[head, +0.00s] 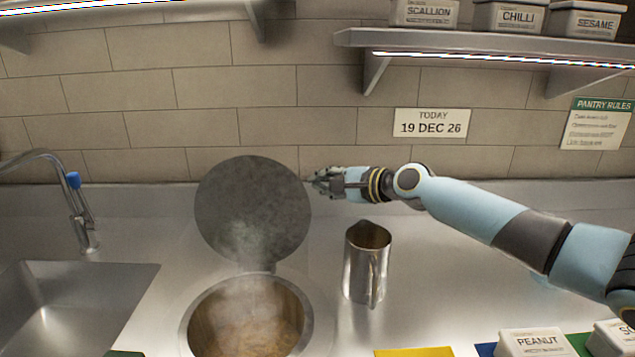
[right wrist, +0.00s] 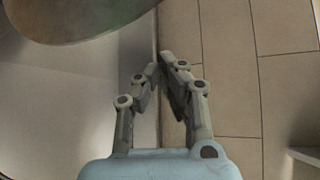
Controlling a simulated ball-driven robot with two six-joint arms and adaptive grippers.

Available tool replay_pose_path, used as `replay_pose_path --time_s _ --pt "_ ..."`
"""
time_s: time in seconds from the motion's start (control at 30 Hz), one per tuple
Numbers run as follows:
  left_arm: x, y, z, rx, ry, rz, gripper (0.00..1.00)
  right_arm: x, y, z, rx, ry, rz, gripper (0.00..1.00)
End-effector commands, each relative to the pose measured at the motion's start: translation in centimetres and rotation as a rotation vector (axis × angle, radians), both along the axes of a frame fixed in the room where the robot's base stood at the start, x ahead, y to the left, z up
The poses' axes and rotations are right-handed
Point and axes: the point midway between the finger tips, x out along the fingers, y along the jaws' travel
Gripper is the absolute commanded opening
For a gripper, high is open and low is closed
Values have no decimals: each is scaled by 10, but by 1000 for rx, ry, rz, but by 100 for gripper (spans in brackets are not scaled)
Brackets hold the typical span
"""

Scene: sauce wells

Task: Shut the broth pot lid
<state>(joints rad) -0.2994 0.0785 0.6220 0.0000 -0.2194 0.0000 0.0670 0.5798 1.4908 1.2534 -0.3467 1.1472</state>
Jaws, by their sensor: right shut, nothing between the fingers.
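The round grey broth pot lid (head: 252,211) stands open, upright at the back of the pot in the head view. Part of its disc also shows at the upper left of the right wrist view (right wrist: 75,18). The broth pot (head: 247,318) is sunk in the counter below it, with steam rising from brown broth. My right gripper (head: 318,182) is shut and empty, at the right edge of the lid near its upper half. I cannot tell whether it touches the lid; in the right wrist view the fingertips (right wrist: 171,58) are apart from it. My left gripper is not in view.
A steel jug (head: 368,263) stands on the counter right of the pot, below my right forearm. A sink (head: 70,305) with a tap (head: 80,205) is at the left. Tubs, one marked peanut (head: 535,343), stand at front right. A tiled wall and shelf (head: 480,42) are behind.

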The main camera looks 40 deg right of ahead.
Motion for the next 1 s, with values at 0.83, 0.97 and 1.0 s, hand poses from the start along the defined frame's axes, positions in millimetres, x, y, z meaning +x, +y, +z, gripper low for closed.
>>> replay_pose_path --time_s 0.83,0.97,1.0 --pt "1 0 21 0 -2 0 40 56 48 -6 0 0 1 0" --pt "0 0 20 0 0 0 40 56 47 -7 0 0 1 0" --pt "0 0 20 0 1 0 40 56 47 -7 0 0 1 0"
